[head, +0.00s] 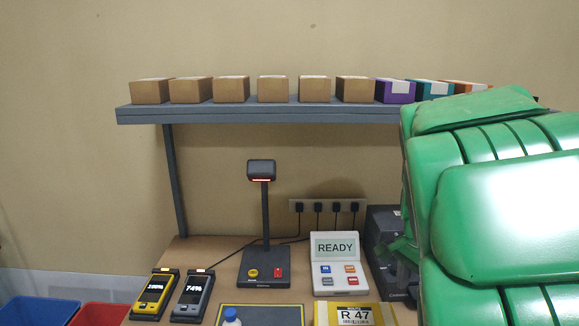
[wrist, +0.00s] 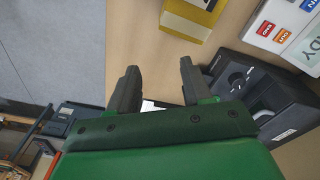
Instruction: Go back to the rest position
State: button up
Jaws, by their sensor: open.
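My gripper (wrist: 158,88) shows in the wrist view with its two dark fingers apart and nothing between them. It is above the edge of the wooden table (wrist: 150,50), beside a black device (wrist: 262,95). A yellow box labelled R 47 (head: 355,314) stands at the front of the table, and part of a yellow box also shows at the top of the wrist view (wrist: 190,20).
A shelf (head: 250,113) with several boxes spans the back. A scanner on a stand (head: 262,215), a READY panel (head: 336,262), two handheld devices (head: 155,295) and a bottle (head: 231,318) stand on the table. Blue (head: 40,310) and red (head: 98,314) bins are at the lower left.

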jog(key=s+a+r+n+g+y, duration=0.15)
jog(key=s+a, duration=0.35)
jog(key=s, duration=0.5)
jog(key=s+a+r+n+g+y, duration=0.15)
jog(key=s+a, duration=0.35)
jog(key=s, duration=0.5)
jog(key=s+a+f+n+t+h, duration=0.1)
jog(key=s+f+n+h, duration=0.1)
jog(key=s+f+n, duration=0.3)
jog(key=shift+s+f+n, duration=0.15)
jog(key=shift+s+n, duration=0.85)
jog(key=shift+n, duration=1.4)
jog(key=shift+c, duration=0.5)
